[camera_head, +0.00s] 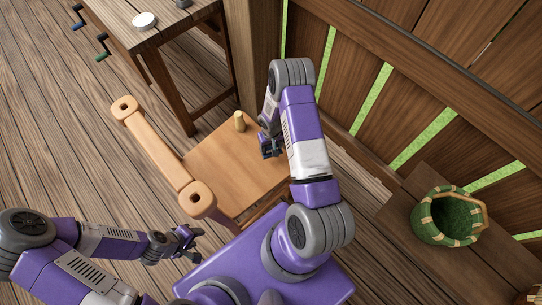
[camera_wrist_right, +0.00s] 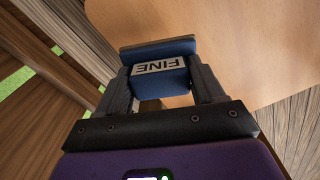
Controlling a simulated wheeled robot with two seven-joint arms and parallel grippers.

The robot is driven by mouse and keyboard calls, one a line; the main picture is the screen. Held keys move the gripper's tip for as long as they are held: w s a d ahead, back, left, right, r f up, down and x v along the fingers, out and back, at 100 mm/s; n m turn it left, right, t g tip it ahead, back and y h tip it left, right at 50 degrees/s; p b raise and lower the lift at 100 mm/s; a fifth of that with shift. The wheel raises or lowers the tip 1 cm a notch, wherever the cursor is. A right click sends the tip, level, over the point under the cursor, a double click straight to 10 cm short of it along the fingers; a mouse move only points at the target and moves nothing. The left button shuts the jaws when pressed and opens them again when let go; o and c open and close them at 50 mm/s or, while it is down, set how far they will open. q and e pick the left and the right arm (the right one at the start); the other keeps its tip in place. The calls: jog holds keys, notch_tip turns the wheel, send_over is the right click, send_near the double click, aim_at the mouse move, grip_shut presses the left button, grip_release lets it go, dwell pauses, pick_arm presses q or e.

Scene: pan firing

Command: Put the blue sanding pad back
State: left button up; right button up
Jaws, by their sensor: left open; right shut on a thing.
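The blue sanding pad (camera_wrist_right: 160,85) carries a white label reading "FINE". In the right wrist view it sits between both fingers of my right gripper (camera_wrist_right: 163,88), which is shut on it. In the head view my right gripper (camera_head: 268,147) is over the right part of a light wooden seat-like surface (camera_head: 215,165); the pad is mostly hidden there. I cannot tell whether the pad touches the surface. My left gripper (camera_head: 188,241) is open and empty, below the near end of the wooden rail.
A wooden rail (camera_head: 158,150) with knobbed ends runs along the left side of the surface. A small wooden peg (camera_head: 239,121) stands at its far edge. A darker table (camera_head: 165,40) has a white disc (camera_head: 144,20), with blue (camera_head: 78,17) and green (camera_head: 103,47) hooks beside it.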

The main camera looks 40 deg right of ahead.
jog(key=shift+f+b, duration=0.8)
jog(key=shift+f, duration=2.35)
jog(key=shift+f, duration=0.1)
jog(key=o, duration=1)
jog(key=shift+f, duration=0.1)
jog(key=o, duration=0.4)
jog(key=shift+o, duration=0.2)
jog(key=shift+r, duration=0.3)
notch_tip(320, 180, up, 12)
jog(key=p, duration=0.3)
jog(key=shift+p, duration=0.3)
